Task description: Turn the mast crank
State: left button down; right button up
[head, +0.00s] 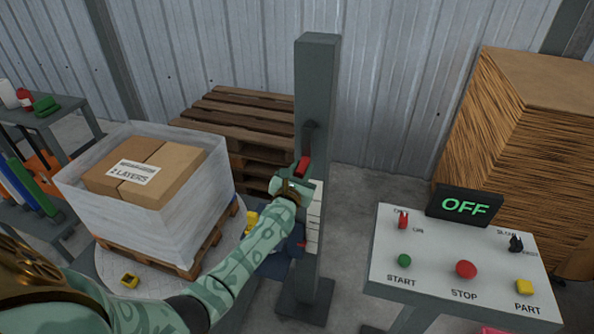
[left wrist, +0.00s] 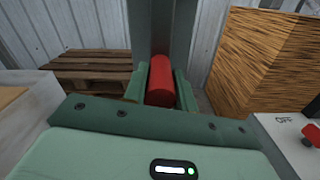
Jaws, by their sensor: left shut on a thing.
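The mast (head: 315,90) is a grey upright post in the middle of the head view. The mast crank has a dark arm (head: 309,137) on the mast's face and a red handle (head: 302,168) at its lower end. My left gripper (head: 300,177) is at the handle, with its arm coming in from the lower left. In the left wrist view the red handle (left wrist: 160,82) lies between the two green fingers, which are shut on it. The gripper hides part of the handle. My right gripper is not in view.
A wrapped pallet load with boxes (head: 140,175) stands left of the mast on a round turntable (head: 150,285). A control panel (head: 455,255) with an OFF display (head: 465,206) stands at the right. Stacked wooden pallets (head: 235,120) and a cardboard stack (head: 520,150) are behind.

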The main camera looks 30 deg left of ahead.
pick_arm(q)
jog(key=shift+w+r, duration=0.15)
jog(key=shift+r, duration=0.25)
jog(key=c, duration=1.2)
grip_release()
jog(key=shift+d, duration=0.1)
jog(key=shift+c, duration=0.2)
jog(key=shift+o, duration=0.6)
jog(key=shift+w+f, duration=0.1)
jog(key=shift+f, duration=0.1)
jog(key=shift+s+d+f, duration=0.1)
jog(key=shift+s, duration=0.45)
jog(key=p+v, duration=0.1)
jog(key=v, duration=1.4)
jog(key=shift+s+p, duration=0.2)
jog(key=shift+p, duration=0.1)
